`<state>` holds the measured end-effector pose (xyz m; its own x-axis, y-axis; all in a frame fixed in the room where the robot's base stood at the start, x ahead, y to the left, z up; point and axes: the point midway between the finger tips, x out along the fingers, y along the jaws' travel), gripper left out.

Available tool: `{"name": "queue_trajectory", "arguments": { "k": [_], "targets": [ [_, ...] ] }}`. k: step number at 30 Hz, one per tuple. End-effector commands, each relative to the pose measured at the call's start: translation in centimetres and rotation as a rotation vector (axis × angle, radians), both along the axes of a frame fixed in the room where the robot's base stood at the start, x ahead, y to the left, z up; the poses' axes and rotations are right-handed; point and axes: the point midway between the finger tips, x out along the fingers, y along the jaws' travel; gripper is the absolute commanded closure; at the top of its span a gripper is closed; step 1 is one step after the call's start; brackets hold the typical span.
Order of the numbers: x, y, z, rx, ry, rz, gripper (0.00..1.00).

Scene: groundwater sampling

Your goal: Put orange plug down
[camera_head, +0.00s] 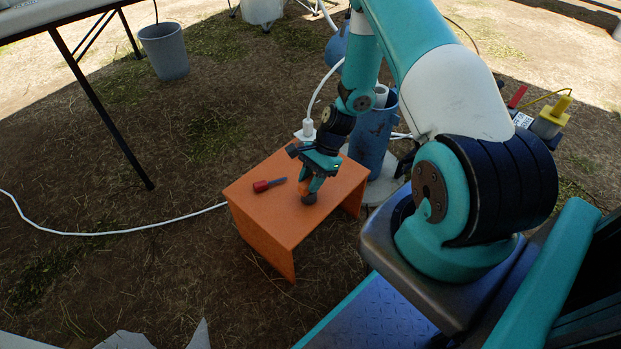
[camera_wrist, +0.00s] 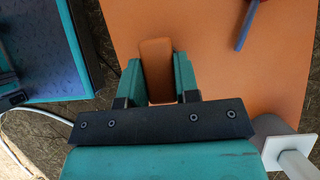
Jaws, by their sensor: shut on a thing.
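The orange plug (camera_wrist: 156,68) is between the two teal fingers of my gripper (camera_wrist: 158,75) in the wrist view, and the fingers are shut on it. In the head view my gripper (camera_head: 311,187) points down over the orange table (camera_head: 270,220), near its right side. The plug's lower end (camera_head: 308,198) looks dark and is at or just above the table top; I cannot tell whether it touches. The plug's upper part is hidden by the fingers.
A red-handled screwdriver (camera_head: 268,185) lies on the table left of my gripper. A blue pipe (camera_head: 372,130) stands behind the table on the right. A white cable (camera_head: 120,233) runs along the ground at left. The table's front left is clear.

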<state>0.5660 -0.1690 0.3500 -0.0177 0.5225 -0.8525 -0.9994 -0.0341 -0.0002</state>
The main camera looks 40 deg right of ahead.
Motion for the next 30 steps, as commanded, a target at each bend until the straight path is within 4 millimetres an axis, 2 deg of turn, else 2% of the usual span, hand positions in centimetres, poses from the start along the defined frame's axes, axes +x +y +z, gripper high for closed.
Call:
{"name": "queue_trajectory", "arguments": {
  "k": [1, 4, 14, 17, 30],
  "targets": [
    [0.0, 0.0, -0.1, 0.000, 0.000, 0.000, 0.68],
    [0.0, 0.0, 0.0, 0.000, 0.000, 0.000, 0.45],
    [0.0, 0.0, 0.4, 0.000, 0.000, 0.000, 0.45],
    [0.0, 0.0, 1.6, 0.000, 0.000, 0.000, 0.45],
    [0.2, -5.1, 9.7, -0.002, -0.001, -0.002, 0.45]
  ]
}}
